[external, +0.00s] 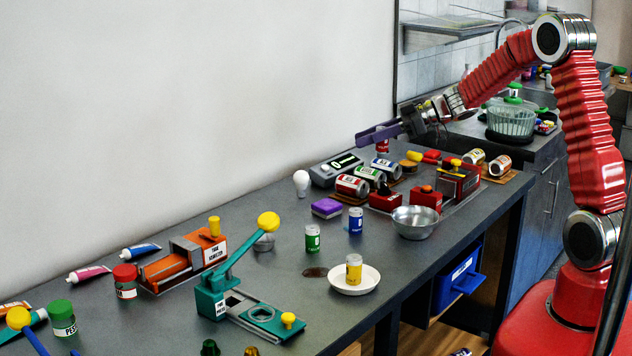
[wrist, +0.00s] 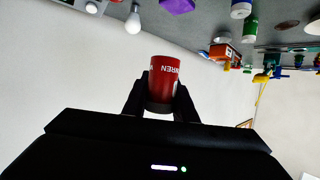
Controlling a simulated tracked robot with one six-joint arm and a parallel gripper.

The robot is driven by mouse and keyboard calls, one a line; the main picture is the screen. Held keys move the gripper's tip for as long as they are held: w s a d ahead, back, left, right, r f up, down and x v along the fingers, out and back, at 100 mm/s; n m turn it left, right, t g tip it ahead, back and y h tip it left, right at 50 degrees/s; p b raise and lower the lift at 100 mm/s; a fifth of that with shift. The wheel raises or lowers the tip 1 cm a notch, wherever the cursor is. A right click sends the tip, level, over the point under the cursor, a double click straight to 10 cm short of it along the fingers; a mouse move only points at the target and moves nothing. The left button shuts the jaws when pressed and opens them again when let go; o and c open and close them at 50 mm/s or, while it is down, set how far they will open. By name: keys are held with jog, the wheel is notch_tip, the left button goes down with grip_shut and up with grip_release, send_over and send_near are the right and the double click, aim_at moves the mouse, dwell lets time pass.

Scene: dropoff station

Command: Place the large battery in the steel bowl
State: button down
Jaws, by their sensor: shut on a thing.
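The steel bowl (external: 415,223) stands empty near the counter's front edge in the external view. My gripper (external: 380,134) is raised over the back of the counter, up and left of the bowl in that view. In the wrist view my gripper (wrist: 160,104) is shut on a red cylinder (wrist: 164,76) with white lettering, gripped near its grey end. I cannot read enough of the label to tell if it is the large battery. The cylinder shows in the external view as a small red patch (external: 382,147) below the fingers.
Several cans (external: 352,186), a scale (external: 335,168) and red devices (external: 426,198) crowd the counter behind the bowl. A white bulb (external: 301,182) stands left of them. Green (external: 312,239) and blue (external: 355,221) jars stand left of the bowl; a yellow jar (external: 354,269) sits on a white plate (external: 372,283).

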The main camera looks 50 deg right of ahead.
jog(key=s+a+n+g+y, duration=0.1)
jog(key=s+a+n, duration=0.1)
jog(key=s, duration=0.7)
jog(key=s+a+f+n+g+y, duration=0.1)
jog(key=s+g+y, duration=0.1)
jog(key=s, duration=0.7)
jog(key=shift+a+f+n, duration=0.25)
jog(key=shift+a+n, duration=0.1)
jog(key=shift+n, duration=0.05)
jog(key=shift+f, duration=0.1)
notch_tip(320, 180, down, 6)
jog(key=shift+f, duration=1.9)
jog(key=shift+f, duration=0.15)
